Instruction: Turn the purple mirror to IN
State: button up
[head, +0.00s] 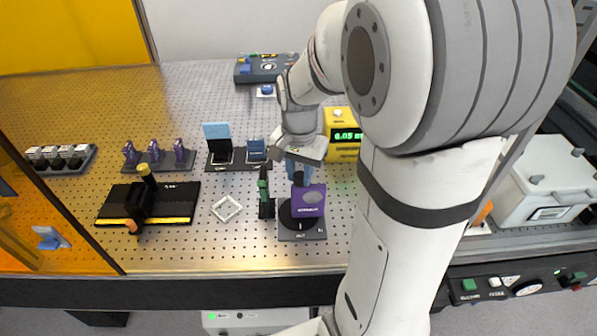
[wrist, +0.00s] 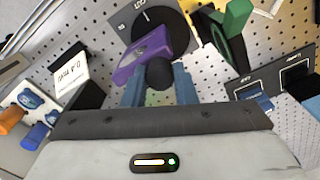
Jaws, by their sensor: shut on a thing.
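The purple mirror (head: 309,201) is an upright purple plate on a black round turntable (head: 290,221) set in a grey base (head: 301,236) near the front edge of the perforated table. A label that seems to read OUT is on the base's front side. In the wrist view the purple mirror (wrist: 143,55) shows tilted, with a black knob (wrist: 160,74) beside it. My gripper (wrist: 160,88) has its two blue fingers shut on the black knob. In the head view my gripper (head: 298,170) comes down from behind the mirror and partly hides the knob.
A green and black post (head: 265,195) stands close left of the mirror. A white square frame (head: 226,208) lies farther left. A yellow meter (head: 342,135) stands behind to the right, and a black rack with blue pieces (head: 238,160) behind to the left.

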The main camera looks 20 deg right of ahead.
jog(key=shift+n, duration=0.3)
jog(key=n+b, duration=0.1)
jog(key=n, duration=0.2)
jog(key=shift+n, duration=0.4)
jog(key=n+b, duration=0.1)
jog(key=n, duration=0.3)
jog(key=shift+n, duration=0.3)
jog(key=o, duration=1)
jog(key=shift+r+b, duration=0.4)
jog(key=shift+r, duration=3.5)
